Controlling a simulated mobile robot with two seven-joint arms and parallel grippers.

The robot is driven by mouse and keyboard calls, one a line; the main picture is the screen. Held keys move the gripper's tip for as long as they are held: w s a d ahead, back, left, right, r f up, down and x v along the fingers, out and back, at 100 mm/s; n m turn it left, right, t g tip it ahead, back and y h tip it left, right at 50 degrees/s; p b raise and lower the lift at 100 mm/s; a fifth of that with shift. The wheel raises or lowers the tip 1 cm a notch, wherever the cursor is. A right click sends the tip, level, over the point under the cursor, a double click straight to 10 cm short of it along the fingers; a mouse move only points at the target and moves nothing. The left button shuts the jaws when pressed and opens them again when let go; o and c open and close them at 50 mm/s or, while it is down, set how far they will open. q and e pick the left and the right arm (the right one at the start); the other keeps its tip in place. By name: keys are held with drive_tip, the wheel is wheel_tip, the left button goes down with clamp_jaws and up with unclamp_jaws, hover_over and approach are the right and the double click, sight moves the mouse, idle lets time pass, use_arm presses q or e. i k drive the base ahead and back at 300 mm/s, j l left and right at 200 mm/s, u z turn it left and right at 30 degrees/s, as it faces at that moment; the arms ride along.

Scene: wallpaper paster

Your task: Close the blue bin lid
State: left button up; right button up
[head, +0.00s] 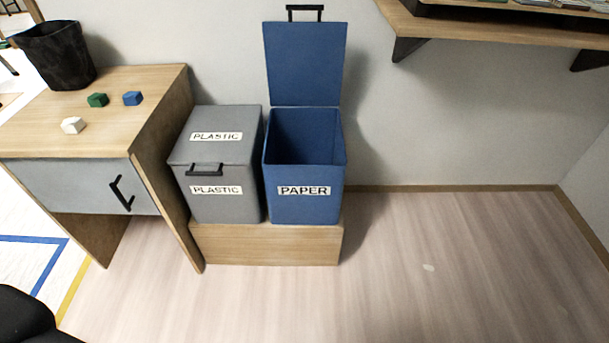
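The blue bin (304,206) stands on a low wooden plinth and carries a white PAPER label. Its blue lid (305,64) is open and stands upright at the back of the bin, close to the wall. A black handle (305,8) sits on the lid's top edge. The bin's inside looks empty, though its floor is hard to see. Neither of my grippers is in view.
A grey PLASTIC bin (226,150) with its lid shut stands left of the blue bin. Both rest on the wooden plinth (265,245). A desk (160,100) is at the left, and a wall shelf (500,32) juts out upper right.

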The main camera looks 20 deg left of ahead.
sight(304, 61)
drive_tip(key=i+j+z, duration=0.2)
drive_tip(key=j, duration=0.15)
drive_tip(key=i+j+z, duration=0.2)
drive_tip(key=j, duration=0.2)
drive_tip(key=j+z, duration=0.25)
drive_tip(key=j, duration=0.15)
drive_tip(key=i+j+z, duration=0.2)
drive_tip(key=j, duration=0.2)
drive_tip(key=j+z, duration=0.2)
drive_tip(key=j, duration=0.25)
